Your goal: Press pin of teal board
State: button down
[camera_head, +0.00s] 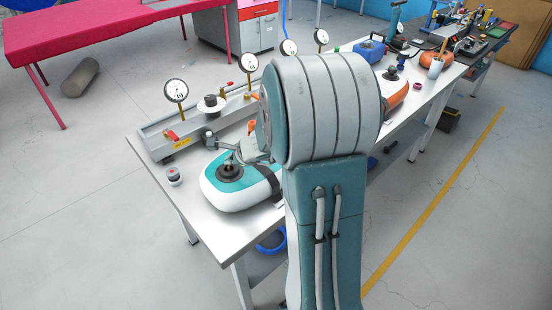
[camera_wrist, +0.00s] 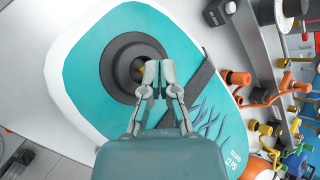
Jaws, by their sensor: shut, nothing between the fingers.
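The teal board (camera_head: 212,185) lies on the near end of the long metal workbench, teal on top with a white rim. In the wrist view the teal board (camera_wrist: 85,75) fills the left and middle. Its valve is a round dark ring (camera_wrist: 112,68) with a small brassy pin (camera_wrist: 138,68) at its centre, partly hidden by my fingertips. My gripper (camera_wrist: 152,75) is shut and empty, its tips over the right part of the valve. I cannot tell whether they touch the pin. In the head view my arm hides the board's right part.
A test rail with gauges (camera_head: 177,88) and a red lever (camera_head: 172,135) stands behind the board. A small jar (camera_head: 174,175) sits near the bench's left edge. Orange fittings (camera_wrist: 240,78) lie right of the board. An orange board (camera_head: 396,88) lies farther along.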

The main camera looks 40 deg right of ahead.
jog(key=shift+f, duration=0.5)
dwell(0.6)
jog(key=shift+a+r, duration=0.15)
jog(key=shift+r, duration=0.85)
notch_tip(320, 180, up, 6)
dwell(0.4)
dwell(0.4)
